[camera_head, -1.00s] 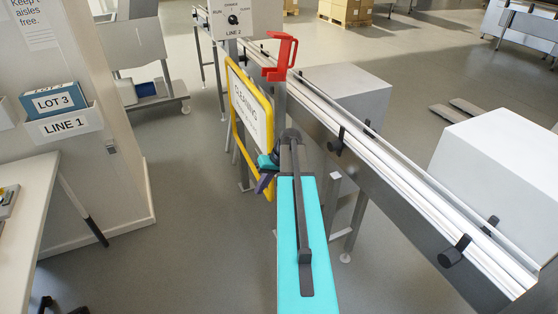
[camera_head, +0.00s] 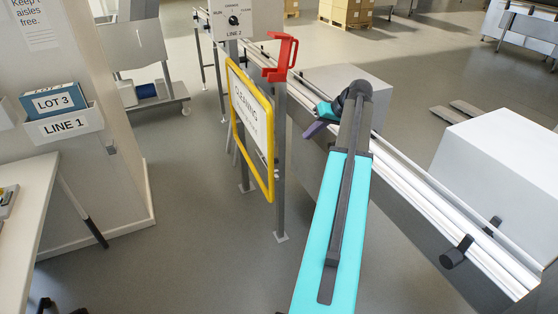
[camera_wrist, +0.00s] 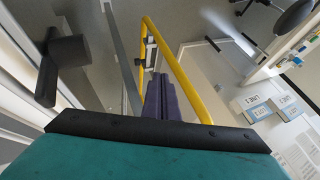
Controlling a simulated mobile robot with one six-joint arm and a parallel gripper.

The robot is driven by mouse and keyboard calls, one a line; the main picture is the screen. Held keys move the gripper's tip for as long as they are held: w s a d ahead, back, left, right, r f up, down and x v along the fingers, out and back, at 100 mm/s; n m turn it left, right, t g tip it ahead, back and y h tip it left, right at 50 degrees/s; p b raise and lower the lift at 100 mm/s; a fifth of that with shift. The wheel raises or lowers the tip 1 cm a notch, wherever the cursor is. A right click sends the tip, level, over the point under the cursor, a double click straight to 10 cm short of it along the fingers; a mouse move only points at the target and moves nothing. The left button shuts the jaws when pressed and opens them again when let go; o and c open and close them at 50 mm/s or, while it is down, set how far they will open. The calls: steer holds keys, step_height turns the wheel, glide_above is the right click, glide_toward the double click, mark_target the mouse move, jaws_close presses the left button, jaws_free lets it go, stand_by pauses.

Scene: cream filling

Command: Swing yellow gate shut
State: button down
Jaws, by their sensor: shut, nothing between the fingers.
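The yellow gate (camera_head: 270,160) is a yellow tube frame around a white cleaning sign (camera_head: 248,108). It stands beside a grey post, left of the rail line, in the head view. In the wrist view its yellow tube (camera_wrist: 183,72) runs past the right side of my fingers. A red bracket (camera_head: 284,57) sits at the top of the post. My gripper (camera_head: 312,131) has purple fingers and appears right of the gate and post in the head view. The fingers (camera_wrist: 160,82) are together and empty. Whether they touch the gate cannot be told.
The conveyor with white rails (camera_head: 430,190) runs diagonally along the right, with black knobs (camera_head: 455,252) on its side. A LINE 2 switch box (camera_head: 232,20) stands behind the gate. A wall with a LINE 1 holder (camera_head: 65,125) and a table (camera_head: 30,210) are at left. Floor left of the gate is clear.

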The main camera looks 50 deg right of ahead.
steer(key=p+x, duration=0.4)
steer(key=x, duration=1.6)
stand_by(0.3)
